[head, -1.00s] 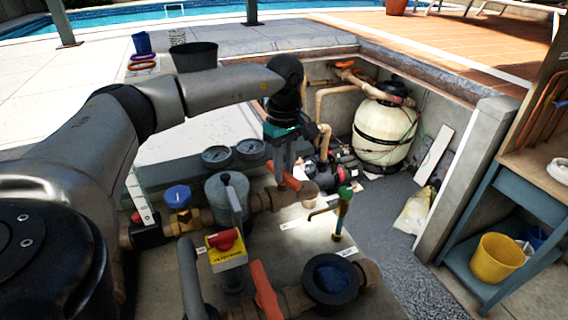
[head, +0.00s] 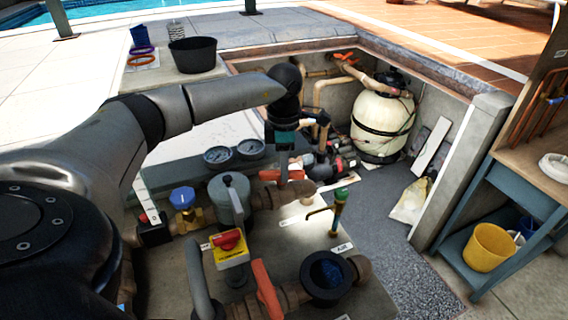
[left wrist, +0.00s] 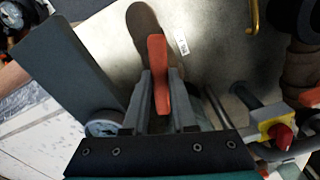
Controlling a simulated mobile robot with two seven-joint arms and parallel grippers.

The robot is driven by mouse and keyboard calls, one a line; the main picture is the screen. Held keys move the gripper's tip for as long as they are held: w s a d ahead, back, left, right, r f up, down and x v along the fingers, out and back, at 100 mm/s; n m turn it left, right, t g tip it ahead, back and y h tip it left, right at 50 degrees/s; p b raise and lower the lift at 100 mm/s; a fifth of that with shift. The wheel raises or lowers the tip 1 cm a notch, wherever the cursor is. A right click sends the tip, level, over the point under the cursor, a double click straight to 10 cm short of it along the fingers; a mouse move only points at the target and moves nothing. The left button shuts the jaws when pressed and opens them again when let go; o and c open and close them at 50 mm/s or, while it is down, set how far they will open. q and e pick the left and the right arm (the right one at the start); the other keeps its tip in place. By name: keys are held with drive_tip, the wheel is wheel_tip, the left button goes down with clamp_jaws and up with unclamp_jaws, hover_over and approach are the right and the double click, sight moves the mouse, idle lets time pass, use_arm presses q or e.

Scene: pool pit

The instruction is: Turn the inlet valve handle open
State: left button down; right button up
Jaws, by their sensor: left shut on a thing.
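An orange-red valve handle (head: 270,175) sits on the brown pipe just right of the grey-green pot (head: 230,196). My left gripper (head: 284,178) points down at it and is shut on it. In the left wrist view the handle (left wrist: 158,52) runs between my two fingers (left wrist: 160,90), its far end sticking out over the brown pipe (left wrist: 145,22). The gripper hides part of the handle in the head view. My right gripper is out of view.
A second orange handle (head: 266,288) stands on the near pipe. A yellow box with a red knob (head: 230,243), a green-topped tap (head: 340,205) and two gauges (head: 235,152) are close by. The grey pit floor (head: 385,240) is clear to the right.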

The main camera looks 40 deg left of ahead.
use_arm(q)
drive_tip(key=shift+n+p, duration=0.6)
drive_tip(key=shift+n, duration=1.3)
drive_tip(key=c, duration=0.7)
unclamp_jaws()
drive_tip(key=shift+a, duration=0.1)
wheel_tip(320, 180, up, 15)
drive_tip(key=shift+r, duration=0.1)
